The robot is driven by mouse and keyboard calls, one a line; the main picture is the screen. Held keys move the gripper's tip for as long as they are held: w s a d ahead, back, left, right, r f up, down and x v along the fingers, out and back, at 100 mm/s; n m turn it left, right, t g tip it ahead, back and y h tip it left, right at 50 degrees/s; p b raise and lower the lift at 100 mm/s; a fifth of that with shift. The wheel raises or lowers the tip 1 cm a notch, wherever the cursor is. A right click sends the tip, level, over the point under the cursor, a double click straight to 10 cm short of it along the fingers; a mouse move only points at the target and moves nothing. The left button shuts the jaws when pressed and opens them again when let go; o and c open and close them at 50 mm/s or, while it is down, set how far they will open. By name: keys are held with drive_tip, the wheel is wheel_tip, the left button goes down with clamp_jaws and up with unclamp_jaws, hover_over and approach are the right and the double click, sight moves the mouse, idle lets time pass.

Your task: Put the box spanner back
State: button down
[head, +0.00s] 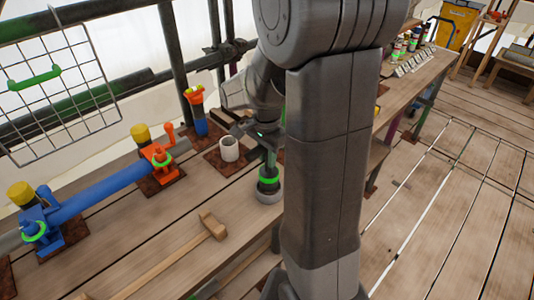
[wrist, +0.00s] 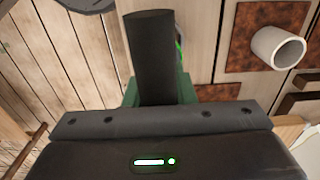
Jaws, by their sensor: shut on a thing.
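My gripper (head: 264,141) is above the plank bench, at the lower end of my arm. It is shut on a dark upright tube, which I take to be the box spanner (wrist: 152,55). In the wrist view the tube stands between green finger parts. In the head view a bright green band (head: 268,183) and a grey round foot (head: 268,197) show below my gripper, near the bench top. I cannot tell whether the foot touches the bench or belongs to the spanner. A pale open cup (head: 229,148) stands on a rust-brown plate to the left; it also shows in the wrist view (wrist: 277,47).
A wooden mallet (head: 212,226) lies in front on the bench. A blue pipe (head: 100,187) with orange and blue clamps lies at the left. A blue and orange object (head: 197,110) stands behind the cup. A wire rack (head: 60,90) hangs at the back left.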

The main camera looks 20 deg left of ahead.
sight(267, 171)
drive_tip(key=shift+f+b, duration=1.35)
drive_tip(key=shift+f, duration=0.75)
drive_tip(key=c, duration=1.1)
unclamp_jaws()
drive_tip(key=shift+o, duration=0.3)
drive_tip(key=o, duration=0.5)
drive_tip(key=shift+r, duration=0.15)
drive_tip(key=shift+r+p, duration=3.6)
drive_tip(key=shift+r, duration=0.8)
